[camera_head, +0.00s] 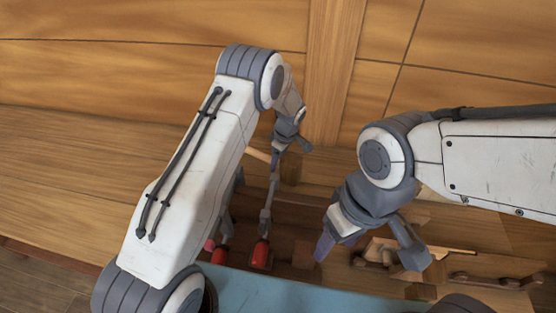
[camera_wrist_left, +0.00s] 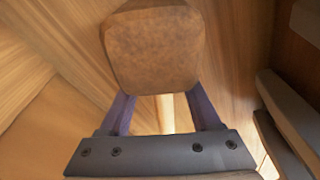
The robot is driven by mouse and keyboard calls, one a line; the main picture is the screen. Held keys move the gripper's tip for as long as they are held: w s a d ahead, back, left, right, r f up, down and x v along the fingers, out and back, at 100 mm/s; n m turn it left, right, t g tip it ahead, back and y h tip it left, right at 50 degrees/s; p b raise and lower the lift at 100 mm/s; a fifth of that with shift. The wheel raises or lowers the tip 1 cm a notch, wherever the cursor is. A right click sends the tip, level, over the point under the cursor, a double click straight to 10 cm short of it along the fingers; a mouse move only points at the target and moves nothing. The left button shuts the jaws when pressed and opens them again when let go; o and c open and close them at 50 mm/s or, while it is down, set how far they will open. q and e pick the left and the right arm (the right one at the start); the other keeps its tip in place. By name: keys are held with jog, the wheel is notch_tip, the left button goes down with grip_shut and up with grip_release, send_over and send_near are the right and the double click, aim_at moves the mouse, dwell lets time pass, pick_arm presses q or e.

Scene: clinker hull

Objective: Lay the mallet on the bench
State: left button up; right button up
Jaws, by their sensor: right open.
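The mallet has a blocky brown wooden head (camera_head: 290,169) and a pale handle (camera_head: 257,154) that points left in the head view. My left gripper (camera_head: 289,153) is right at the mallet, its fingers apart. In the left wrist view the mallet head (camera_wrist_left: 152,50) covers the fingertips, and a pale strip, probably the handle, shows between the two fingers. I see no finger contact with the mallet. The wooden bench surface (camera_head: 80,180) appears to be the broad planking at the left. My right gripper (camera_head: 368,252) is open and empty at the right.
Red-handled tools (camera_head: 261,255) stand below the left gripper. A wooden rack (camera_head: 490,280) with small wooden parts lies at the lower right. A blue-grey surface (camera_head: 270,298) is at the front. A plank wall (camera_head: 150,65) with an upright rib closes the back. The left planking is clear.

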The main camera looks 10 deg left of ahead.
pick_arm(q)
jog(key=shift+d+r, duration=0.1)
jog(key=shift+r, duration=0.25)
jog(key=r+b, duration=0.1)
jog(key=r, duration=0.2)
jog(key=d+r+b, duration=0.1)
jog(key=r, duration=0.1)
jog(key=r+b, duration=0.1)
jog(key=r, duration=0.2)
jog(key=shift+s+d+r, duration=0.25)
jog(key=shift+r, duration=0.55)
